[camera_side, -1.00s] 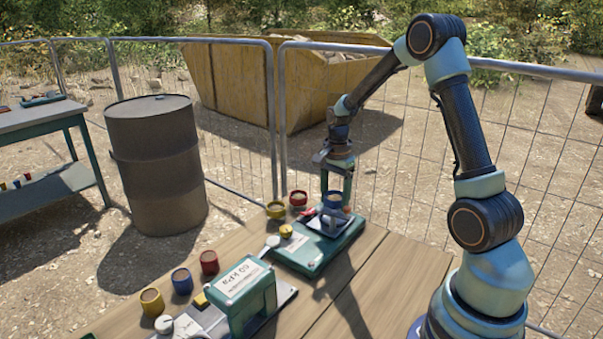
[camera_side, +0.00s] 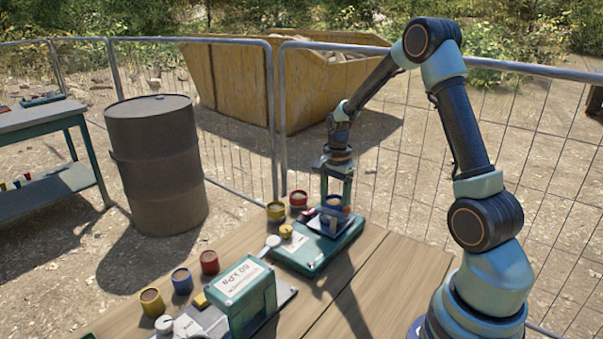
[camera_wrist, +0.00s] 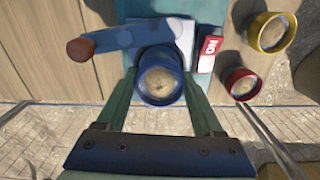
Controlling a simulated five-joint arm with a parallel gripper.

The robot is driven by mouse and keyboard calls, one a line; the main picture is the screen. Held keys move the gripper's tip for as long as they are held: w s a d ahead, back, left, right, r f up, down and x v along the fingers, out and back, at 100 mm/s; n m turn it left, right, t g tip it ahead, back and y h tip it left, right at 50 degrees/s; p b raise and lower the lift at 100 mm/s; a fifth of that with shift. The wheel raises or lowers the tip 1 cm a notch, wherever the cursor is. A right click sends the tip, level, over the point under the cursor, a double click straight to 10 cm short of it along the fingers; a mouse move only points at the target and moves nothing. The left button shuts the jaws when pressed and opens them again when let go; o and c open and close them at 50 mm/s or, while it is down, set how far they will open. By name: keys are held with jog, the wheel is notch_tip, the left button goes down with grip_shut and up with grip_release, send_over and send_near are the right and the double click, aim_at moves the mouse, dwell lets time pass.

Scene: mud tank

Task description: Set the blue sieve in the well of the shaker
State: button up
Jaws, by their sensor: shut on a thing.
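The blue sieve (camera_side: 334,204) is a small round cup with a tan, grainy inside. My gripper (camera_side: 336,192) points down and is shut on it, one finger on each side; the wrist view shows the sieve (camera_wrist: 160,76) between the fingers. The shaker (camera_side: 316,256) is a flat teal unit on the wooden table, with a pale plate on top. The sieve is over that plate. The well is hidden under the sieve, so I cannot tell whether the sieve is inside it. A blue arm with a brown knob (camera_wrist: 80,48) lies beside the sieve in the wrist view.
A yellow cup (camera_side: 276,211) and a red cup (camera_side: 298,199) stand behind the shaker. A red-and-white tag (camera_wrist: 210,48) is close right of the sieve. A green box (camera_side: 240,298) and several cups stand at front left. Bare planks lie right of the shaker.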

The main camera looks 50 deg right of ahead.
jog(key=shift+f, duration=0.4)
jog(key=o, duration=1.4)
jog(key=shift+r, duration=3.75)
jog(key=shift+a+r, duration=0.15)
jog(key=s+a+r+n+t, duration=0.2)
jog(key=s+a+r+n, duration=0.1)
jog(key=a+n, duration=0.3)
jog(key=s+a+r+n+t, duration=0.1)
jog(key=s+a+r+n, duration=0.2)
jog(key=a+n, duration=0.3)
jog(key=s+a+r+n+t, duration=0.2)
jog(key=s+a+r+n, duration=0.1)
jog(key=a+r+n, duration=0.2)
jog(key=shift+a+n+t, duration=0.3)
jog(key=shift+a+n, duration=0.6)
jog(key=shift+a, duration=0.2)
